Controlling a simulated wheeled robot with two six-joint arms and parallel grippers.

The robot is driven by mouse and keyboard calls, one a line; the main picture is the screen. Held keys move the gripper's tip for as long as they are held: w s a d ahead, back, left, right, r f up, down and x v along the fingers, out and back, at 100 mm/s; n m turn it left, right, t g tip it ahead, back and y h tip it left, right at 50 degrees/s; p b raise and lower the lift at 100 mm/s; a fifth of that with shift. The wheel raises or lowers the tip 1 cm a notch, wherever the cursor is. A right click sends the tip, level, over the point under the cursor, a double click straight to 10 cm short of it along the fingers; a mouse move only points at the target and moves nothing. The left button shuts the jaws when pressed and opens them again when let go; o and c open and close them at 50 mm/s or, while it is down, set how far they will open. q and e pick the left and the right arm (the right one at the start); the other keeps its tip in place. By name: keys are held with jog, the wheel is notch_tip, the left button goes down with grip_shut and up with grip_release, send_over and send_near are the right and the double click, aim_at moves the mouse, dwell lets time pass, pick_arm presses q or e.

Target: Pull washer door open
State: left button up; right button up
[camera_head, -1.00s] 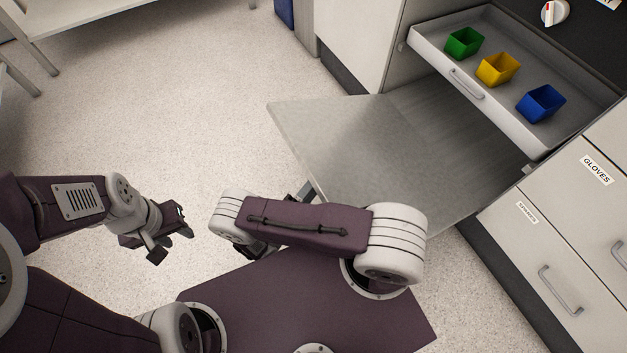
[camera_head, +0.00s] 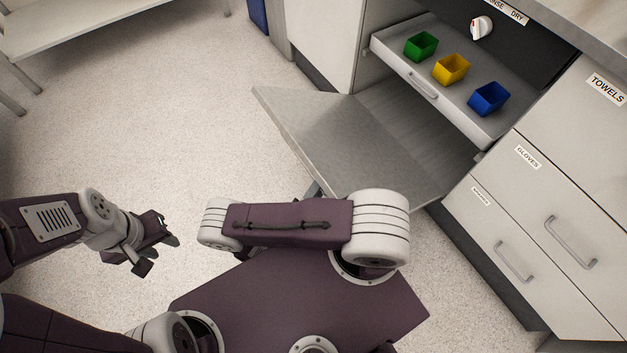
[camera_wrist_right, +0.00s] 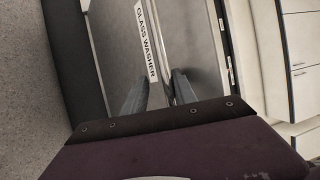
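The washer door (camera_head: 330,140) is a grey metal panel folded down and out from the washer opening, lying about level. My right arm's link hides part of its near edge. In the right wrist view the door front (camera_wrist_right: 115,50) carries a GLASS WASHER label (camera_wrist_right: 147,40), with a bar handle (camera_wrist_right: 170,45) beside it. My right gripper (camera_wrist_right: 160,82) has its fingers apart, one on each side of the bar, with a gap showing on the left; its fingertips are hidden in the head view. My left gripper (camera_head: 160,252) is open and empty above the floor at left.
Above the door, a pulled-out white drawer (camera_head: 425,90) holds a green bin (camera_head: 420,46), a yellow bin (camera_head: 451,70) and a blue bin (camera_head: 489,98). Closed drawers (camera_head: 515,235) stand at right. The floor (camera_head: 150,120) at left is clear up to a bench (camera_head: 100,30).

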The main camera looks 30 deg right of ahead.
pick_arm(q)
jog(key=shift+s+r, duration=0.4)
jog(key=shift+r, duration=0.05)
pick_arm(e)
jog(key=shift+s+d+r, duration=0.5)
jog(key=shift+s+d, duration=0.05)
jog(key=shift+s, duration=0.25)
